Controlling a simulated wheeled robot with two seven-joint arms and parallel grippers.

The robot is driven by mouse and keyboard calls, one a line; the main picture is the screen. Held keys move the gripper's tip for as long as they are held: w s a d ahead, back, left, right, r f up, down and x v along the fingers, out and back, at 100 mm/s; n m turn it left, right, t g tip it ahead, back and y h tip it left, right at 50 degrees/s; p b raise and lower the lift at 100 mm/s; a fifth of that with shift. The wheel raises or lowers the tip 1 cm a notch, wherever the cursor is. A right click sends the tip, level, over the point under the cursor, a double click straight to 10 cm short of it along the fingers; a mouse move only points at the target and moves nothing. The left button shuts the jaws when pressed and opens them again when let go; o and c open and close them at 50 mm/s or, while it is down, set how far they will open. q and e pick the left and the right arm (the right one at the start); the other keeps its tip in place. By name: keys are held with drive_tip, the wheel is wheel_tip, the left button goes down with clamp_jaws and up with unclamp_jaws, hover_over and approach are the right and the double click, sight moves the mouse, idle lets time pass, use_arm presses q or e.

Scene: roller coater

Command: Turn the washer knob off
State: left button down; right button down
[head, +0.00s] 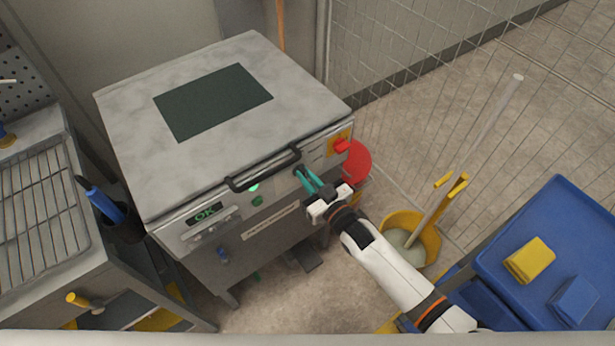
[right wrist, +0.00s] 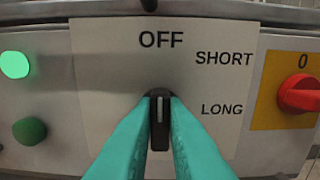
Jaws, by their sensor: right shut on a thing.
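The washer is a grey steel machine (head: 130,110) with a front control panel. Its black knob (right wrist: 160,135) stands upright in the right wrist view, its pale mark vertical below the printed word OFF. SHORT and LONG are printed to the right. My right gripper (head: 303,174) reaches the panel from the lower right in the head view. In the right wrist view its teal fingers (right wrist: 160,100) are shut on the knob, one on each side, and hide part of its sides. In the head view the knob is mostly hidden by the fingers. My left gripper is not in view.
A red switch on a yellow plate (right wrist: 300,93) is right of the knob. A green light (right wrist: 14,65) and green button (right wrist: 29,131) are left. A black handle bar (head: 262,171) runs above the panel. A yellow bucket (head: 428,240) and blue cart (head: 550,220) stand right.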

drive_tip(key=c, duration=1.5)
unclamp_jaws()
drive_tip(key=shift+o, duration=0.2)
drive_tip(key=v, duration=1.2)
drive_tip(key=shift+b, duration=0.4)
drive_tip(key=shift+f, duration=0.1)
drive_tip(key=s+d+f+m+g+h, duration=0.15)
drive_tip(key=d+f, duration=0.25)
drive_tip(key=f, duration=0.4)
drive_tip(key=s+d+f+m+g+h, duration=0.1)
drive_tip(key=s+d+f+g+h, duration=0.15)
drive_tip(key=f, duration=0.65)
drive_tip(key=s+d+f+m+g+h, duration=0.1)
drive_tip(key=s+d+f+h, duration=0.25)
drive_tip(key=f, duration=0.45)
drive_tip(key=s+d+f+g+h, duration=0.1)
drive_tip(key=s+d+f+g, duration=0.1)
drive_tip(key=s+f, duration=0.3)
drive_tip(key=s+d+f+m+g+h, duration=0.1)
drive_tip(key=s+f, duration=0.5)
drive_tip(key=s, duration=0.8)
drive_tip(key=s+d+f+g+h, duration=0.1)
drive_tip(key=s+d+f+g, duration=0.2)
drive_tip(key=s, duration=0.6)
wheel_tip(320, 180, down, 3)
drive_tip(key=g, duration=0.2)
drive_tip(key=shift+s+d+g, duration=0.25)
drive_tip(key=shift+g, duration=0.05)
